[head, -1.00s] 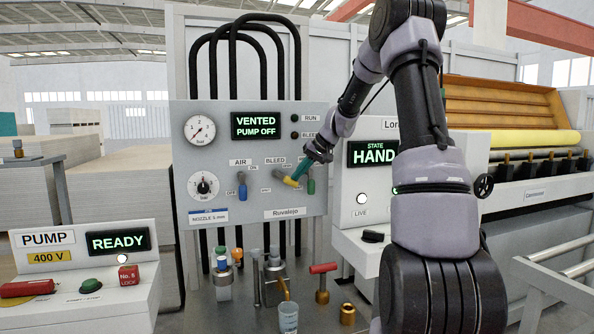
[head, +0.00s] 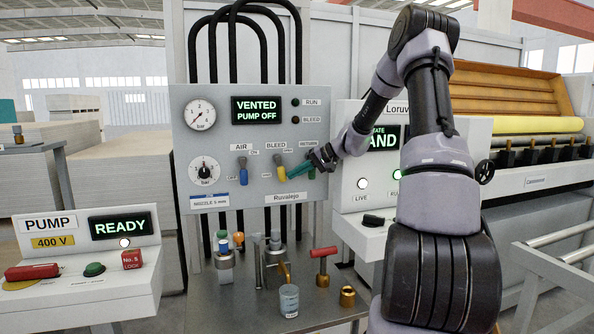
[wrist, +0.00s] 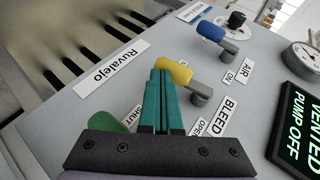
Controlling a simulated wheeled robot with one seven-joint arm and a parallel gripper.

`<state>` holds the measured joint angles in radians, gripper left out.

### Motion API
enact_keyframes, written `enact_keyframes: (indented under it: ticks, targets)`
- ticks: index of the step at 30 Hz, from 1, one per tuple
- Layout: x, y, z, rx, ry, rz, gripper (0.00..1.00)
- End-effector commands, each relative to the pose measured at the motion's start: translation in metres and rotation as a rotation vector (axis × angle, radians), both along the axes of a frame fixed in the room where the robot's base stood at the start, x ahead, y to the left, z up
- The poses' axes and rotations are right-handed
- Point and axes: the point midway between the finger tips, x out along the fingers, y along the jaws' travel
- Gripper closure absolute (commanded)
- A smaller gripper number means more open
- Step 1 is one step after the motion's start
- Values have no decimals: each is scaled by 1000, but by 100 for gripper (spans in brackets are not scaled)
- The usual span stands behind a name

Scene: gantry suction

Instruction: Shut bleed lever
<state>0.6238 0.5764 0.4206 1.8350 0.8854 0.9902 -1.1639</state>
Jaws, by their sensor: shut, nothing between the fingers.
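The bleed lever, with a yellow knob (head: 281,174), is on the grey panel (head: 222,143) under the BLEED label. It hangs about straight down, parallel to the blue-knobbed air lever (head: 243,177). In the wrist view the yellow knob (wrist: 176,72) lies right beside the teal fingertips. I cannot tell whether they touch. My gripper (head: 289,173) is shut and empty, on the right side of the knob; its closed fingers also show in the wrist view (wrist: 161,75). The OPEN label (wrist: 199,128) and the partly covered SHUT label (wrist: 132,118) are near the fingers.
A green lever knob (head: 311,173) sits close on the right, partly behind my gripper. The display (head: 257,111) reads VENTED, PUMP OFF. Below stand a cup (head: 289,300), a red-handled valve (head: 323,262) and fittings on a bench.

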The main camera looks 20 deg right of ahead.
Motion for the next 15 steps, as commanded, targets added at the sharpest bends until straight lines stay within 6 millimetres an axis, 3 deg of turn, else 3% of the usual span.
enact_keyframes:
  ticks: [15]
  targets:
    - [0,11,-9,124,1,2,100]
